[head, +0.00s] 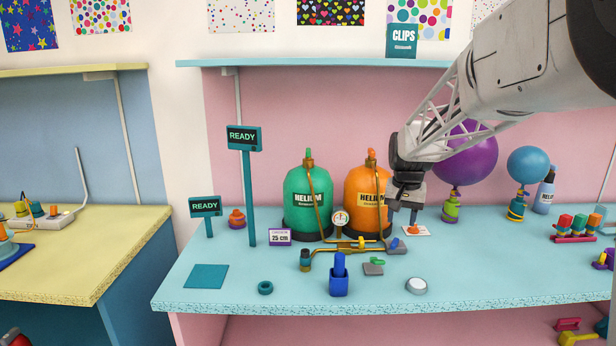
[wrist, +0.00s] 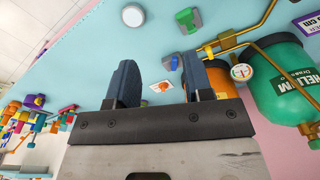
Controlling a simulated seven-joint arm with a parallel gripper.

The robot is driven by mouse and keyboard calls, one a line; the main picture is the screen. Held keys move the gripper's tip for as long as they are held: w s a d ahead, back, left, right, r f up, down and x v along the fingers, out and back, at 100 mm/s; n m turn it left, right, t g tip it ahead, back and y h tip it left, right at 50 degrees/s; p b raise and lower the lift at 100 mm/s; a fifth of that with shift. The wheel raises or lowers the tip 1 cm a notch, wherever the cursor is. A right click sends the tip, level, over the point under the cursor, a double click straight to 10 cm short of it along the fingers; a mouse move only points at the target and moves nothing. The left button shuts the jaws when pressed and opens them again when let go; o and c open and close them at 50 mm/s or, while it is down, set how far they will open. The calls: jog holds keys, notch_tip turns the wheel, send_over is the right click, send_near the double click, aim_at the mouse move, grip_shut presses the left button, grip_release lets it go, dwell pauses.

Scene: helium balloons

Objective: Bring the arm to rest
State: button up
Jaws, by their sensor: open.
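My gripper (head: 403,210) hangs over the blue table, just right of the orange helium tank (head: 364,205). In the wrist view its two fingers (wrist: 158,88) are apart, with nothing held between them. A small white card with an orange piece (head: 416,230) lies on the table close by the fingertips; it also shows between the fingers in the wrist view (wrist: 162,87). My arm reaches in from the upper right and covers part of the back wall. A green helium tank (head: 308,200) stands left of the orange one.
A purple balloon (head: 470,158) and a blue balloon (head: 528,164) stand on weights right of my gripper. A gauge (head: 340,219) and brass pipework sit in front of the tanks. A blue holder (head: 339,281) and white disc (head: 416,286) are near the front. READY signs (head: 242,139) stand left.

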jog(key=s+a+r+n, duration=0.1)
jog(key=s+a+r, duration=0.1)
jog(key=s, duration=0.9)
jog(key=s+a+r+n, duration=0.1)
jog(key=s+a, duration=0.1)
jog(key=s, duration=0.8)
jog(key=s+a+f+n, duration=0.1)
jog(key=s+f, duration=0.1)
jog(key=s, duration=0.8)
jog(key=s+f+t, duration=0.1)
jog(key=s+f, duration=0.2)
jog(key=s, duration=0.7)
jog(key=shift+a+n+t, duration=0.3)
jog(key=shift+a+n, duration=0.05)
jog(key=shift+n, duration=0.05)
